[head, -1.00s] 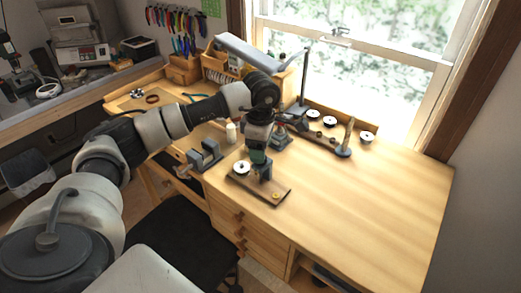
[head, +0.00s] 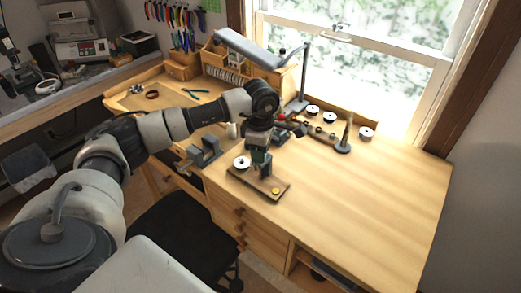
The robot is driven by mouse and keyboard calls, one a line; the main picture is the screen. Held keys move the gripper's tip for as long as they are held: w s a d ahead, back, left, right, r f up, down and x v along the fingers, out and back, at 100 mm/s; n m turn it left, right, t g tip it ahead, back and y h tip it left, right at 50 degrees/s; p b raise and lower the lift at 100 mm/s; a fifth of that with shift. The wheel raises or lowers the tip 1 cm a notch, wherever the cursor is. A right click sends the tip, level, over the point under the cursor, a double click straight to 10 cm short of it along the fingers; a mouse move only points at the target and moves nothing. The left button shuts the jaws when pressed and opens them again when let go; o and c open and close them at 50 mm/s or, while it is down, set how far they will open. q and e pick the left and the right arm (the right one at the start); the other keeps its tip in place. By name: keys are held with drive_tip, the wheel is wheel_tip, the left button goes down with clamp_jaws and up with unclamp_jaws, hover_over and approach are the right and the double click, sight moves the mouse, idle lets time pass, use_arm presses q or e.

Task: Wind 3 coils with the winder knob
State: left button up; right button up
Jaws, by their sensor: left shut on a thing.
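The winder is a dark-edged wooden board (head: 245,179) lying on the desk near its front left edge. A white spool (head: 241,162) sits at its left end and a small yellow disc (head: 276,191) at its right end. My left gripper (head: 262,171) reaches down over the middle of the board and is shut on the winder knob. The knob itself is hidden behind the fingers, so its turn angle cannot be told. My right gripper is not in view.
A grey bracket-like fixture (head: 205,153) stands left of the winder. A lamp (head: 248,50), several white spools and a small post on a round base (head: 344,145) are at the back by the window. The desk's right side is clear.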

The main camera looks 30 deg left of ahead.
use_arm(q)
drive_tip(key=m+b, duration=0.1)
drive_tip(key=b, duration=0.1)
drive_tip(key=m+b, duration=0.2)
drive_tip(key=shift+f+m, duration=0.2)
drive_tip(key=shift+m, duration=0.1)
drive_tip(key=m+b, duration=0.4)
drive_tip(key=m, duration=0.1)
drive_tip(key=m+b, duration=0.3)
drive_tip(key=m, duration=0.3)
drive_tip(key=shift+r, duration=0.1)
drive_tip(key=m+b, duration=0.1)
drive_tip(key=m, duration=0.2)
drive_tip(key=shift+b, duration=0.3)
drive_tip(key=shift+r+m+b, duration=0.15)
drive_tip(key=shift+m+b, duration=0.2)
drive_tip(key=shift+m, duration=1.15)
drive_tip(key=o, duration=0.9)
